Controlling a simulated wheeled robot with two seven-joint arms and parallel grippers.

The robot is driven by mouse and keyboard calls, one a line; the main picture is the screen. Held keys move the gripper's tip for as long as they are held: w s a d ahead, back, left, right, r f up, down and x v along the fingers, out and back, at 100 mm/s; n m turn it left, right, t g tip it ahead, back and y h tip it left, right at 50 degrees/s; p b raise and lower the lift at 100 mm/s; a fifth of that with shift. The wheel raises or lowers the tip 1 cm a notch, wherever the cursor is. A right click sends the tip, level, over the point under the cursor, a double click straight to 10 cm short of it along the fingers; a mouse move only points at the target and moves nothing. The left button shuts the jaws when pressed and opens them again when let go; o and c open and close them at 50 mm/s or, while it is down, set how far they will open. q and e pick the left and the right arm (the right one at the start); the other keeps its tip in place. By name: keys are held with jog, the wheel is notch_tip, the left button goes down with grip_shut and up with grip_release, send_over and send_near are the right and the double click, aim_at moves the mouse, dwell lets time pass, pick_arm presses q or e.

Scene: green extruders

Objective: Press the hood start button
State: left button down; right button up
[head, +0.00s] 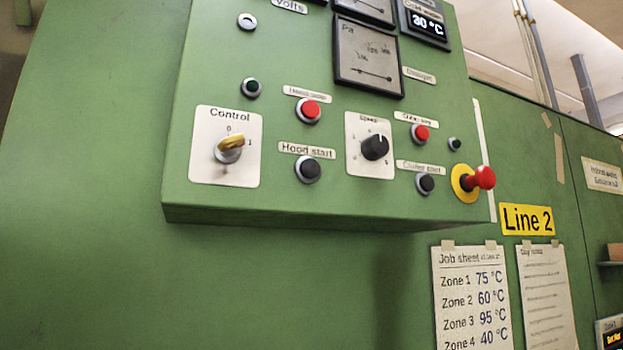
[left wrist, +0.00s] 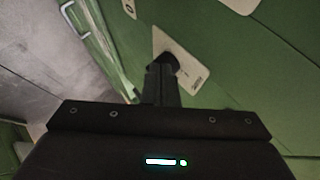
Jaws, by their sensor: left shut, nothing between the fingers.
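The hood start button (head: 307,169) is a dark round button in a grey ring on the green control box (head: 290,215). It sits under a label reading "Hood start", between the Control switch (head: 229,150) and a black dial (head: 375,147). Neither gripper shows in the head view. In the left wrist view my left gripper (left wrist: 160,76) is shut and empty. Its tips are in front of a white plate (left wrist: 186,65) with a dark round part; I cannot tell whether they touch it. The hood start button cannot be made out in that view.
A red button (head: 308,110) is just above the hood start button. Another red button (head: 421,133), a dark button (head: 425,184) and a red mushroom knob (head: 484,178) are to the right. A metal handle (left wrist: 78,18) shows in the left wrist view.

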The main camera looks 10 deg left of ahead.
pick_arm(q)
jog(key=s+d+r+m+t+y+b, duration=0.1)
jog(key=s+d+r+m+t, duration=0.15)
jog(key=r, duration=0.95)
jog(key=s+d+r+m+t, duration=0.15)
jog(key=r+m, duration=0.25)
jog(key=r, duration=0.8)
jog(key=s+d+r+m+t+y+b, duration=0.1)
jog(key=s+r+m+t, duration=0.2)
jog(key=r, duration=1)
jog(key=s+r+m+t+y+b, duration=0.1)
jog(key=s+r+m+t, duration=0.3)
jog(key=s+r, duration=0.7)
jog(key=m+t+y, duration=0.1)
jog(key=t+y, duration=0.4)
send_near(310, 169)
jog(key=s+d+r, duration=0.4)
jog(key=d+r, duration=0.1)
jog(key=r, duration=0.1)
jog(key=shift+s+a+b, duration=0.1)
jog(key=shift+s+b, duration=0.1)
jog(key=shift+b, duration=0.15)
jog(key=shift+w, duration=0.1)
jog(key=shift+w+a+p, duration=0.75)
jog(key=shift+w, duration=0.5)
jog(key=shift+w+a+p, duration=0.7)
jog(key=shift+w, duration=0.55)
jog(key=shift+w+a+p, duration=0.75)
jog(key=shift+w, duration=0.5)
